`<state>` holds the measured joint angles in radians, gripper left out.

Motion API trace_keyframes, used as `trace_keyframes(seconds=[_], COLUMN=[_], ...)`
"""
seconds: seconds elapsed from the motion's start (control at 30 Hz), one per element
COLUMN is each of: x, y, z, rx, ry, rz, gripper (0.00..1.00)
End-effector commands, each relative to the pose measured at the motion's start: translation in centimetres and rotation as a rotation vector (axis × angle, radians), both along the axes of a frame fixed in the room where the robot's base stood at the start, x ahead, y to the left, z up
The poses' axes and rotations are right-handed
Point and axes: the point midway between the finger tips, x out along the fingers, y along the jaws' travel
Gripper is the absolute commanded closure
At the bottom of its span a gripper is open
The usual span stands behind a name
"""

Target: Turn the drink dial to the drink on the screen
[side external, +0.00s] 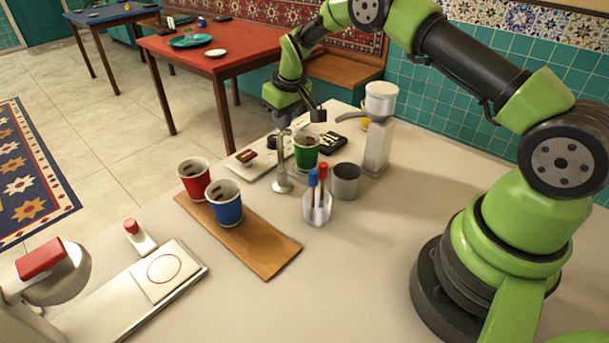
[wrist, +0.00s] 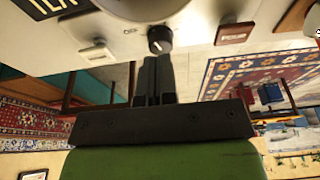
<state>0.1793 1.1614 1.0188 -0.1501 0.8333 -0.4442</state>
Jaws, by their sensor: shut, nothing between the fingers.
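The dark drink dial (wrist: 159,40) with a light pointer mark sits on a pale panel (wrist: 195,28) in the wrist view. My gripper (wrist: 157,58) has its two black fingers together, with nothing between them. Their tips appear right beside the dial in the picture; I cannot tell whether they touch it. A dark panel with pale yellow marks (wrist: 45,7), possibly the screen, is cut off at the upper left, and I cannot read it. In the side external view my gripper (side external: 283,120) points down behind the green cup.
A green cup (side external: 306,153), a metal tamper (side external: 282,175), a grey metal cup (side external: 345,181) and a white grinder-like device (side external: 379,130) stand close by. Red (side external: 194,179) and blue (side external: 226,207) cups stand on a wooden board (side external: 265,252).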

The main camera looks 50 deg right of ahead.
Motion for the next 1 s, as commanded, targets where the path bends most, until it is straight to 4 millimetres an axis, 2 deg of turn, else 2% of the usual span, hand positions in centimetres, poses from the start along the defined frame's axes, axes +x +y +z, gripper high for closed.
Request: trace_keyframes(seconds=[0.2, 0.4, 0.6, 1.0], x=[-0.1, 0.0, 0.0, 0.1], y=[0.0, 0.0, 0.0, 0.0], z=[-3.0, -4.8, -5.4, -5.4], rx=[0.001, 0.0, -0.001, -0.001], ry=[0.002, 0.001, -0.001, -0.002], rz=[-0.001, -0.001, 0.001, 0.002], gripper=[1.0, 1.0, 1.0, 1.0])
